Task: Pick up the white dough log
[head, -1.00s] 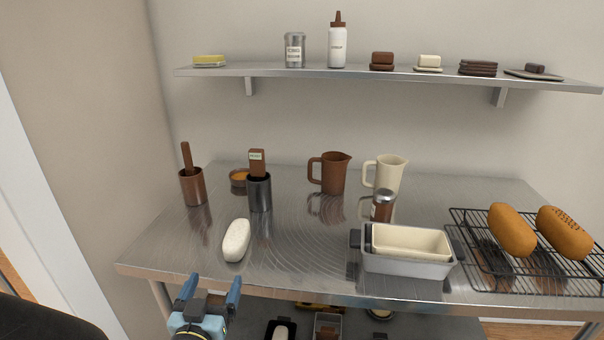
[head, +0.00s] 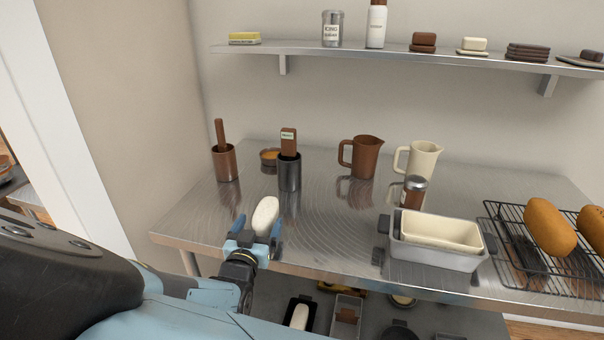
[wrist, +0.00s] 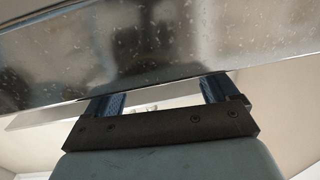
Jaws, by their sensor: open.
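The white dough log (head: 265,215) lies on the steel table near its front left edge, its long side running away from me. My gripper (head: 256,226) is open and empty, at the near end of the log in the head view. Its blue fingers appear on either side of the log's near end, and I cannot tell whether they touch it. In the wrist view my gripper (wrist: 162,95) shows two blue fingers spread apart with a shiny steel surface beyond them. The log cannot be made out there.
On the steel table (head: 330,235) stand a dark canister (head: 289,172), a copper canister (head: 225,164), a brown jug (head: 364,158), a cream jug (head: 422,160) and a shaker (head: 413,192). A loaf pan (head: 436,255) and cooling rack (head: 540,275) are right. The table's middle is clear.

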